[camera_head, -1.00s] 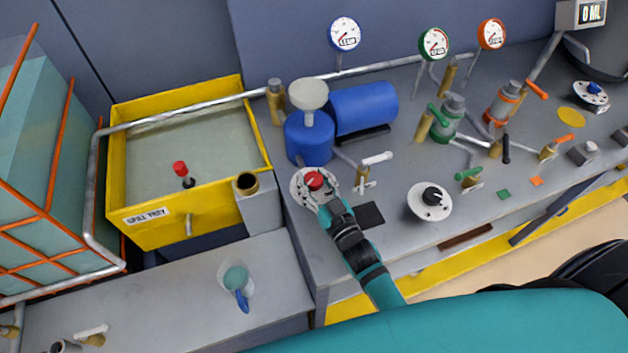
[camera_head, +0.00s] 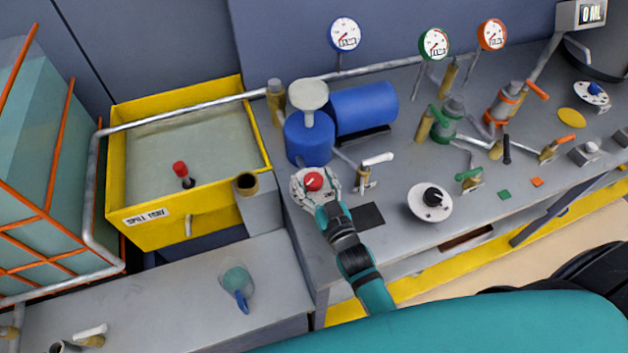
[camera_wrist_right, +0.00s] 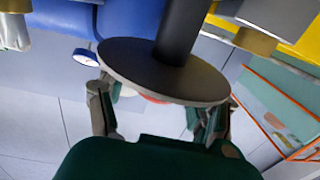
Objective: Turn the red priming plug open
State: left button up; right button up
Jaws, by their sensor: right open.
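The red priming plug (camera_head: 313,181) is a round red knob on a pale round base at the bench's left end, in front of the blue pump (camera_head: 308,140). My right gripper (camera_head: 316,187) is at the plug, its open fingers spread around the knob. In the right wrist view my gripper (camera_wrist_right: 160,98) has a finger on either side of a grey disc (camera_wrist_right: 150,70) with a dark post. Only a sliver of red shows beneath that disc, so contact with the plug cannot be told. My left gripper is not in view.
A white-handled valve (camera_head: 376,160) stands close to the right of the gripper. A white dial with a black knob (camera_head: 430,202) lies farther right. The yellow spill tray (camera_head: 150,235) is to the left. A dark pad (camera_head: 367,215) lies on the bench beside my wrist.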

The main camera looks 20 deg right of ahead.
jog(key=s, duration=0.8)
jog(key=s+d, duration=0.1)
jog(key=s, duration=0.3)
jog(key=shift+s, duration=0.1)
